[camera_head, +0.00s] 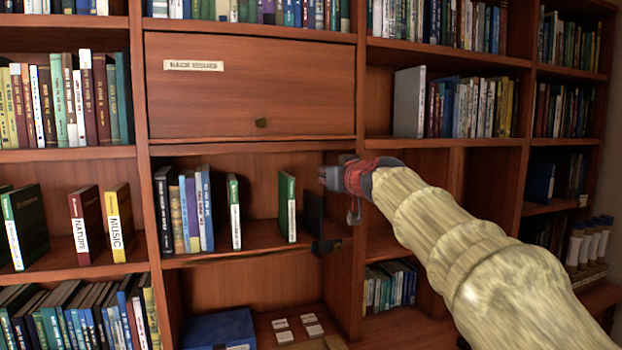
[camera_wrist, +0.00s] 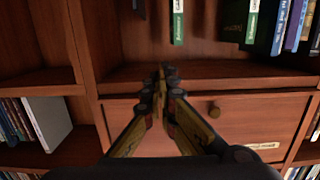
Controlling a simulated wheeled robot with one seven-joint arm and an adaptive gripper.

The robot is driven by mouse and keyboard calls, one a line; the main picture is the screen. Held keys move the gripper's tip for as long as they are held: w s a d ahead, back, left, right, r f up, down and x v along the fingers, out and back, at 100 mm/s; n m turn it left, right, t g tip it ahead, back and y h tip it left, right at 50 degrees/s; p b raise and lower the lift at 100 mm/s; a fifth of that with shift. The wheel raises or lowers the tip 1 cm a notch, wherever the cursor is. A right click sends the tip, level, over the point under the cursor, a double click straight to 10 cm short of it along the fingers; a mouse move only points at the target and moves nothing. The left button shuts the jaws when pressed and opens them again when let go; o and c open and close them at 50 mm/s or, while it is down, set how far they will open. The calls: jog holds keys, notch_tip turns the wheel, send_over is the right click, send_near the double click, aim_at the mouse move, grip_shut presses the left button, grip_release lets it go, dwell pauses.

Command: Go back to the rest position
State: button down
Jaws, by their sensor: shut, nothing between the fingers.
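My gripper (camera_head: 328,178) is at the end of my sleeved arm, in front of the upright at the right edge of the middle shelf bay. In the wrist view my gripper (camera_wrist: 163,85) is shut, its fingers together with nothing between them. Behind it stand a thin green book (camera_head: 287,205) and another green-and-white book (camera_head: 234,211), upright and apart on the shelf. A dark bookend (camera_head: 313,217) stands at the right end of that shelf, just below my gripper.
A closed wooden panel (camera_head: 250,95) with a knob and label is above. Dark and blue books (camera_head: 190,215) stand at the shelf's left. A NATURE book (camera_head: 86,224) and a MUSIC book (camera_head: 119,222) are further left. A blue box (camera_head: 220,330) sits below. Open room lies before the shelves.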

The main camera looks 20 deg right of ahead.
jog(key=s+a+f+m+g, duration=0.1)
jog(key=s+a+f+g, duration=0.1)
jog(key=s+f, duration=0.35)
jog(key=s+a+f+g+y, duration=0.1)
jog(key=s+f+g, duration=0.1)
jog(key=f, duration=0.7)
jog(key=s+a+f+m+g, duration=0.1)
jog(key=s+a+f+g, duration=0.15)
jog(key=f, duration=0.55)
jog(key=s+a+f+g+p, duration=0.1)
jog(key=s+f, duration=0.4)
jog(key=s, duration=0.6)
jog(key=s+a+f+n+g+p, duration=0.1)
jog(key=s+f, duration=0.3)
jog(key=s, duration=0.7)
jog(key=s+a+f+n+g+h+p, duration=0.1)
jog(key=s+f, duration=0.4)
jog(key=s, duration=0.6)
jog(key=shift+s+a+f+g, duration=0.25)
jog(key=shift+a+f+g, duration=0.05)
jog(key=shift+a+g, duration=0.5)
